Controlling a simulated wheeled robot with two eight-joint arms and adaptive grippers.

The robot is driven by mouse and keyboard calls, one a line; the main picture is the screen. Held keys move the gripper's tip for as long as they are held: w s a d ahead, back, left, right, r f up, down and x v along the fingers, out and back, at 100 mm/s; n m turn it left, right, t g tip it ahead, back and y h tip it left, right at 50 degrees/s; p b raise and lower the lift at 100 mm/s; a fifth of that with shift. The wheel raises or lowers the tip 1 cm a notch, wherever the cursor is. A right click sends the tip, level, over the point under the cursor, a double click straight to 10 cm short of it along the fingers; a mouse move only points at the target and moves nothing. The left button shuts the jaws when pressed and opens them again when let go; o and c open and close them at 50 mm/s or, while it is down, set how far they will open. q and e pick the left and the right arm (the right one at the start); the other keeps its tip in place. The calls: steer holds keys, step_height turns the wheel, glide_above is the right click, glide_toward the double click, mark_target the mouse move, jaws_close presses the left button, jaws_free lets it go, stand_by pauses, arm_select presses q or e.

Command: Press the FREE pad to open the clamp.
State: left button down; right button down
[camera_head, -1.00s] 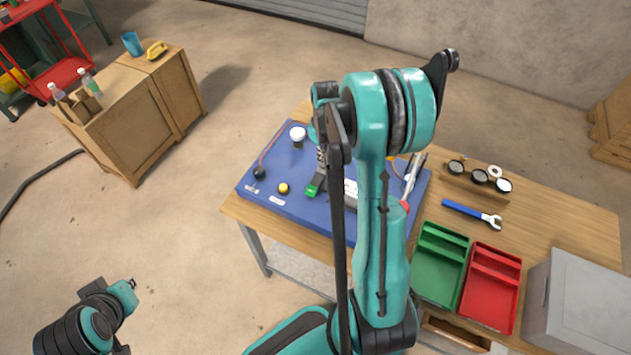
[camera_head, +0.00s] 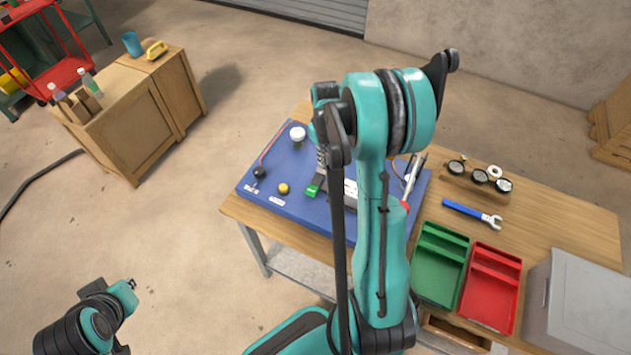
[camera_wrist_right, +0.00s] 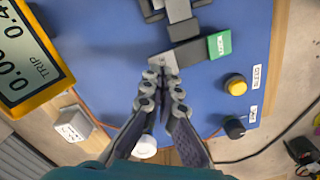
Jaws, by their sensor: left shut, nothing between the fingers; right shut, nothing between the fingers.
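My right gripper (camera_wrist_right: 171,82) is shut and empty in the right wrist view. Its fingertips are at the grey end of a bar on the blue panel (camera_wrist_right: 175,20); I cannot tell whether they touch it. The bar's other end carries a green pad (camera_wrist_right: 219,44) with small lettering that I cannot read surely. A dark clamp-like mechanism (camera_wrist_right: 180,12) crosses the bar. No FREE label is clearly legible. In the head view the green pad (camera_head: 314,187) shows beside my right arm, which hides much of the panel. My left gripper (camera_head: 131,284) is shut, away from the table.
A yellow button (camera_wrist_right: 236,85), a black knob (camera_wrist_right: 234,127) and a white round knob (camera_wrist_right: 146,146) are near the bar. A yellow-framed meter (camera_wrist_right: 25,55) is at left. Green (camera_head: 438,275) and red (camera_head: 489,300) trays and a blue wrench (camera_head: 470,213) lie right of my arm.

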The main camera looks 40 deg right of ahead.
steer(key=shift+f, duration=0.2)
steer(key=shift+f+b, duration=1.45)
steer(key=shift+f, duration=0.1)
steer(key=shift+r, duration=0.1)
step_height(320, 180, up, 7)
steer(key=p, duration=0.5)
